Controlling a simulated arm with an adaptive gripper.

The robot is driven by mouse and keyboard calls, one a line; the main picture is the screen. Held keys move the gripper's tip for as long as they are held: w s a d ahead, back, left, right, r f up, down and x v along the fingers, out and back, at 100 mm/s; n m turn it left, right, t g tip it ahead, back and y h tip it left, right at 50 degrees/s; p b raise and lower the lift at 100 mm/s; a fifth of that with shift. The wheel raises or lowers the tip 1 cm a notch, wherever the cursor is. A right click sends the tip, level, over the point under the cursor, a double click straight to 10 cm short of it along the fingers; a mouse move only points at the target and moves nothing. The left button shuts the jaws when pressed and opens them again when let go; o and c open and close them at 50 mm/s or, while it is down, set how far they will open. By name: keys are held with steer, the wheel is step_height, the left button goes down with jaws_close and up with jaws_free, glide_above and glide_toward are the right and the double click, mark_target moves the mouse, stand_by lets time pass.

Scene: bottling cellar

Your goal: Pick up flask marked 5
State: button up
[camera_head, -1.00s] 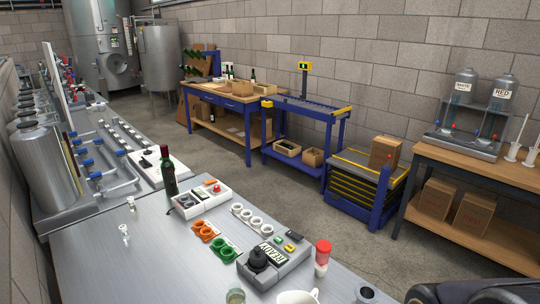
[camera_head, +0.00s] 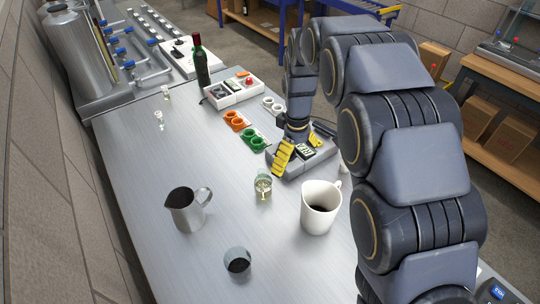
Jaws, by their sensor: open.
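No number 5 is readable on any vessel in view. Two small clear glass vessels stand on the left of the steel table, a farther one (camera_head: 166,92) and a nearer one (camera_head: 159,119); both are too small to read. A clear glass with pale liquid and a marking (camera_head: 263,187) stands near the table's middle. My gripper (camera_head: 298,148) has yellow fingers and is open, low over the grey READY device (camera_head: 292,167), behind and right of that glass. It appears empty and hides part of the device.
A steel jug (camera_head: 187,209), a dark-filled glass (camera_head: 237,262) and a white mug (camera_head: 320,207) stand nearest on the table. Orange rings (camera_head: 235,121), green rings (camera_head: 252,141), a white tray (camera_head: 232,92) and a wine bottle (camera_head: 200,62) stand farther back. The left tabletop is mostly clear.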

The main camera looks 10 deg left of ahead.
mark_target(259, 172)
steer(key=w+a+f+n, duration=0.1)
steer(key=w+a+f, duration=0.1)
steer(key=a+f, duration=0.1)
steer(key=w+a+f+n, duration=0.2)
steer(key=a+f, duration=0.1)
steer(key=f, duration=0.1)
steer(key=w+a+f+n, duration=0.2)
steer(key=a+f, duration=0.1)
steer(key=f, duration=0.1)
steer(key=shift+w+a+f, duration=0.15)
steer(key=shift+a+f, duration=0.05)
steer(key=shift+a, duration=0.15)
step_height(259, 172, down, 2)
steer(key=shift+d+f, duration=0.1)
steer(key=shift+f, duration=0.15)
steer(key=f, duration=0.3)
steer(key=d+f, duration=0.1)
steer(key=f, duration=0.1)
steer(key=shift+w+f, duration=0.1)
steer(key=c, duration=1.2)
